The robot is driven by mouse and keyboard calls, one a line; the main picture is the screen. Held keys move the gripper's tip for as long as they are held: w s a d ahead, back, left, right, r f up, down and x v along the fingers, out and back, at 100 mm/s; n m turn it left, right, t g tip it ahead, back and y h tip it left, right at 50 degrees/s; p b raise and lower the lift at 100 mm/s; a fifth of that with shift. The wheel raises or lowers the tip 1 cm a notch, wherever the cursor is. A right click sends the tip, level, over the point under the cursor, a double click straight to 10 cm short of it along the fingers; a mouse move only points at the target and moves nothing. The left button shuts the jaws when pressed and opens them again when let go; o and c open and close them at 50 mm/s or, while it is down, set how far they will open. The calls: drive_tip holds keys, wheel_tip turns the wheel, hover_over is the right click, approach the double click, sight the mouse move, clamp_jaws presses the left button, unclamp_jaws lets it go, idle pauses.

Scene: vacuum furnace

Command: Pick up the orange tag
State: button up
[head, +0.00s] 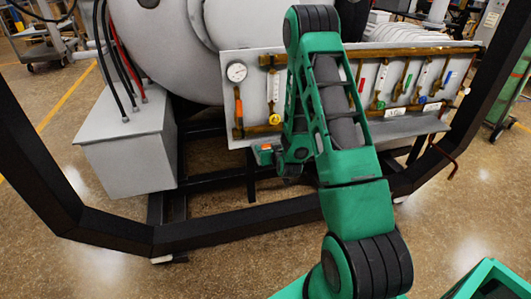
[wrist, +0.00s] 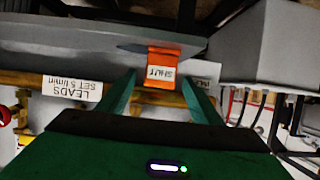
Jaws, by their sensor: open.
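The orange tag (wrist: 163,55) with a white label reading SHUT, upside down in the picture, shows in the wrist view at the edge of a grey metal surface. A dark pointed piece shows at its left. My gripper (wrist: 160,78) is open, with one green finger on each side of the tag's lower part. I cannot tell whether either finger touches it. In the head view my gripper (head: 268,154) is low in front of the panel's lower left part. A small orange patch shows there, too small to identify.
The grey valve panel (head: 257,63) carries a gauge (head: 236,72), brass pipes and several coloured valves. A grey box (head: 125,145) with black and red cables stands at its left. A black frame bar (head: 240,222) runs low in front. A LEADS label (wrist: 72,88) shows in the wrist view.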

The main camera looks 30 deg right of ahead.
sight(264, 145)
drive_tip(key=shift+f+x, duration=0.15)
drive_tip(key=shift+x, duration=1.4)
drive_tip(key=shift+f+x, duration=0.1)
drive_tip(key=shift+x, duration=1.5)
drive_tip(key=shift+s+a, duration=0.1)
drive_tip(key=c, duration=1.1)
